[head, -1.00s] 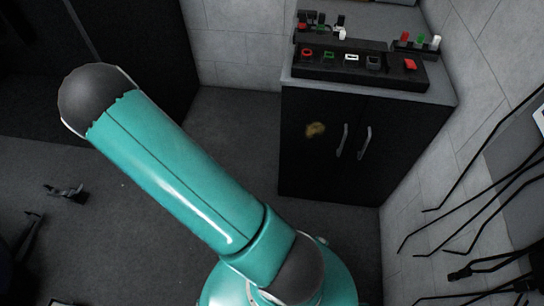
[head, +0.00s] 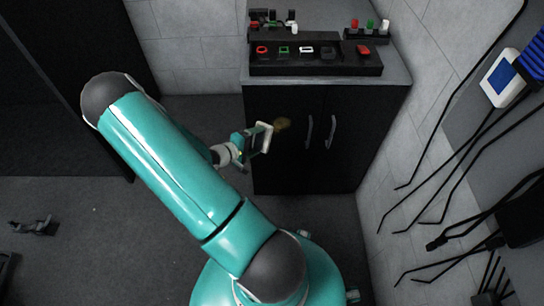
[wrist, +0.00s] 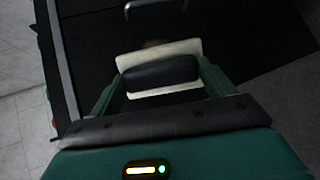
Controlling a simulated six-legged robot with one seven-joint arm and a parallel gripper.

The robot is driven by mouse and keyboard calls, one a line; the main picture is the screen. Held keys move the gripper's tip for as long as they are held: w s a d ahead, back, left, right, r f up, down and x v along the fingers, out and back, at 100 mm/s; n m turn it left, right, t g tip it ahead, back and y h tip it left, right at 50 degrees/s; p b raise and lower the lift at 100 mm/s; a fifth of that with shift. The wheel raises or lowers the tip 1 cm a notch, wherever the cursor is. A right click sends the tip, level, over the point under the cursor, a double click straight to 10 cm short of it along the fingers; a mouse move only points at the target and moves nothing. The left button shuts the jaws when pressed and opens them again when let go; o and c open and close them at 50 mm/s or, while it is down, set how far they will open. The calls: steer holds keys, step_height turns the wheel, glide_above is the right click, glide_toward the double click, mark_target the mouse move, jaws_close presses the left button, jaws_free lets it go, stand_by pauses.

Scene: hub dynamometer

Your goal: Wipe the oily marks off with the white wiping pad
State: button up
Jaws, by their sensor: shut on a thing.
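The white wiping pad (head: 268,136) is in my gripper (head: 254,143), in front of the black cabinet's left door. In the wrist view, my fingers close on the pad's dark handle (wrist: 160,74), and the white pad (wrist: 186,49) lies beyond it. A brownish-yellow oily mark (head: 283,123) is on the door, just right of the pad in the head view. In the wrist view, a bit of the mark (wrist: 153,43) shows past the pad's far edge; the rest is hidden. I cannot tell whether the pad touches the door.
The black cabinet (head: 300,175) has two upright metal handles (head: 320,130) right of the mark. A control panel (head: 315,62) with coloured buttons stands on its top. Black cables and hooks (head: 420,190) line the right wall. The floor left of the cabinet is clear.

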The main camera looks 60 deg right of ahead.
mark_target(265, 147)
steer(key=s+d+f+n+t+h, duration=0.1)
steer(key=f+n+t+h, duration=0.1)
steer(key=s+d+f+t+h, duration=0.1)
steer(key=f, duration=0.1)
steer(key=shift+s+d+n+t, duration=0.3)
steer(key=shift+s+n, duration=0.05)
steer(key=shift+n, duration=0.05)
step_height(265, 147, down, 5)
steer(key=s+n+t+h, duration=0.2)
steer(key=s+t, duration=0.1)
steer(key=t, duration=0.1)
steer(key=w+d, duration=0.3)
steer(key=d, duration=0.2)
steer(key=shift+d+f, duration=0.15)
steer(key=shift+d, duration=0.15)
steer(key=shift+w+d, duration=0.45)
steer(key=shift+d, duration=0.35)
